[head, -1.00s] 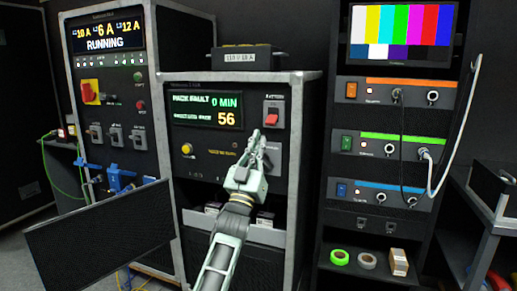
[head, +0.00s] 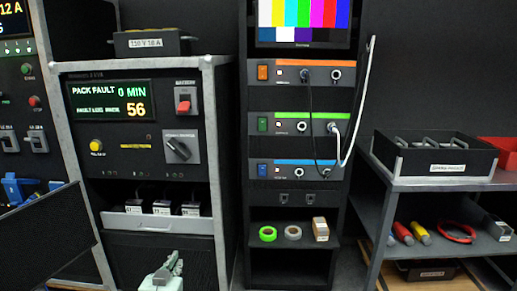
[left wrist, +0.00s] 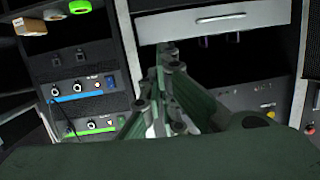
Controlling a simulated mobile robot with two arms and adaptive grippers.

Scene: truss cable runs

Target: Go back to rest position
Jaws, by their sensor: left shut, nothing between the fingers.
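My left gripper (head: 172,266) shows at the bottom of the head view, in front of the lower part of the power cabinet (head: 225,150). It is shut and empty. In the left wrist view the left gripper (left wrist: 170,60) points toward the cabinet front, which appears upside down, with the pale tray front (left wrist: 205,22) beyond the fingertips. I cannot tell the exact gap, but no contact shows. My right gripper is in neither view.
The cabinet display (head: 112,101) reads PACK FAULT, 0 MIN and 56. A dark hinged panel (head: 40,240) stands out at left. An equipment rack (head: 297,185) stands centre. A metal shelf unit (head: 380,212) with a black bin (head: 440,162) stands right.

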